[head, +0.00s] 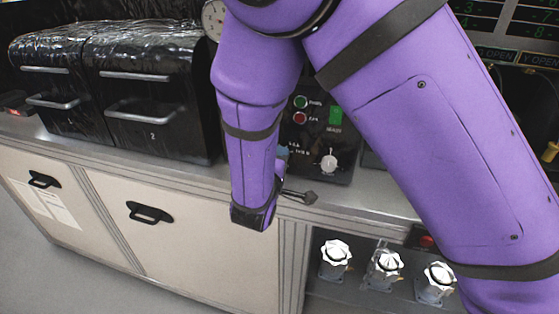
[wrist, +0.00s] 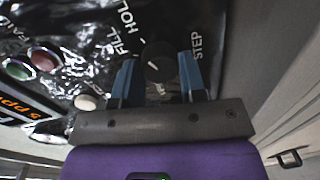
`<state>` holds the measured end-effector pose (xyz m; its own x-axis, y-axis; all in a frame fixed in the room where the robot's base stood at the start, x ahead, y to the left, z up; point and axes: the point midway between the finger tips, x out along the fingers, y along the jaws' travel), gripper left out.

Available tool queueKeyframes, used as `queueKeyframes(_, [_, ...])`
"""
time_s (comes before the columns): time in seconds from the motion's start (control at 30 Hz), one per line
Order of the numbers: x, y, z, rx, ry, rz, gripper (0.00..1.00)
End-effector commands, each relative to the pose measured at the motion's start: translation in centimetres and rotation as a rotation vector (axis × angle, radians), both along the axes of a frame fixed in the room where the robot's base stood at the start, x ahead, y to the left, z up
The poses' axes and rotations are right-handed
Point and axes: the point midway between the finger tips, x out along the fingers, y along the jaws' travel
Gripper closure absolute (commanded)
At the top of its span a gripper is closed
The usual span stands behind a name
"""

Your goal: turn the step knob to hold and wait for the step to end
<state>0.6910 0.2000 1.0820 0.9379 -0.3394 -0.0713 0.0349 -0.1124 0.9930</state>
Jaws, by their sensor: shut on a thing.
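In the wrist view the step knob (wrist: 155,60) is black and round with a short white pointer line. The words FILL, HOLD and STEP are printed around it. The pointer does not clearly line up with HOLD, and I cannot tell its exact setting. My gripper (wrist: 157,76) has its blue fingers on both sides of the knob and is shut on it. In the head view my purple arm reaches down across the control panel (head: 318,130). My forearm and wrist hide the step knob there, and only a bit of blue finger shows.
Black drawer-like housings (head: 150,90) stand left. Several white-capped fittings (head: 336,256) sit on a shelf below the counter.

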Motion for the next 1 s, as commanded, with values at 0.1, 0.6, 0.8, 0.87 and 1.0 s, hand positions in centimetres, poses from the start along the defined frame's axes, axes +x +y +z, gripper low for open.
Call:
queueKeyframes(0.1, [0.0,0.0,-0.1,0.001,0.002,0.001,0.48])
queueKeyframes(0.6, [-1.3,0.6,0.1,0.001,0.002,0.003,0.36])
queueKeyframes(0.8, [-4.7,1.8,0.3,0.0,0.002,0.004,0.36])
queueKeyframes(0.87, [-5.7,2.2,0.4,0.001,0.001,0.004,0.36])
queueKeyframes(1.0, [-8.0,2.9,0.5,0.0,0.002,0.003,0.36])
